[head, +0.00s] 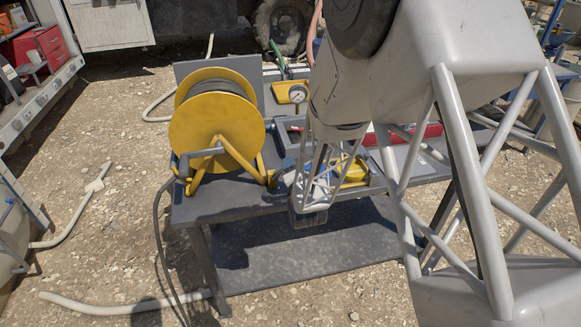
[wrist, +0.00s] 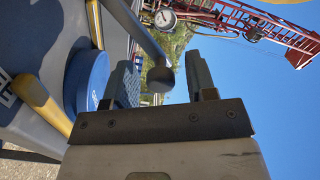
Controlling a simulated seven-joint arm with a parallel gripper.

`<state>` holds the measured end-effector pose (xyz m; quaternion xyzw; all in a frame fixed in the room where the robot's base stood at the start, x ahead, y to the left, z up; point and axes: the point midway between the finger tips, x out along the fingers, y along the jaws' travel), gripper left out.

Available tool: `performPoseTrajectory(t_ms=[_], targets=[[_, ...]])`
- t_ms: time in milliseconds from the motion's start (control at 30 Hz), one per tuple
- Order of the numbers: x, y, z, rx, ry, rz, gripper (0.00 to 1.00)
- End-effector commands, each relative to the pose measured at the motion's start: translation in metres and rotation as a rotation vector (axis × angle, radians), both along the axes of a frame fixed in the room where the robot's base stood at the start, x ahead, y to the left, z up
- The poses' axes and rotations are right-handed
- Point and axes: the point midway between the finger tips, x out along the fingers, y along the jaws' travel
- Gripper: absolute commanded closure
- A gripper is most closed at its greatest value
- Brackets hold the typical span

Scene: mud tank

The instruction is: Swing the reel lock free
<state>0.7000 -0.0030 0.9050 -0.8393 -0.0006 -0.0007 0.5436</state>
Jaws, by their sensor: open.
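The yellow hose reel (head: 216,122) stands at the left of the grey workbench, with a grey bent handle (head: 203,153) on its front. My gripper (head: 308,208) hangs over the bench to the right of the reel. In the wrist view my gripper (wrist: 160,72) is open. A grey bar (wrist: 138,35) comes in from the upper left, and its round end shows in the gap between the two fingers. I cannot tell whether it touches them, or whether this bar is the reel lock. A blue disc (wrist: 88,80) lies left of the fingers, beside yellow tubes.
A dark hose (head: 158,240) hangs off the left edge.

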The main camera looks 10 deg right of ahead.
Motion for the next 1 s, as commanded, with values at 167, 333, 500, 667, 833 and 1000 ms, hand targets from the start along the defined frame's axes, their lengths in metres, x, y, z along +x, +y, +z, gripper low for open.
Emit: performPoseTrajectory(t_ms=[167,333,500,667,833,1000], targets=[[-0.02,0.0,0.0,0.0,0.001,0.001,0.49],[-0.039,0.0,0.0,0.0,0.001,0.001,0.49],[-0.053,0.0,-0.001,0.0,0.002,0.0,0.49],[-0.059,0.0,-0.001,0.0,0.001,0.001,0.49],[-0.06,0.0,-0.001,0.0,0.001,0.001,0.49],[-0.06,0.0,-0.001,0.0,0.001,0.001,0.49]])
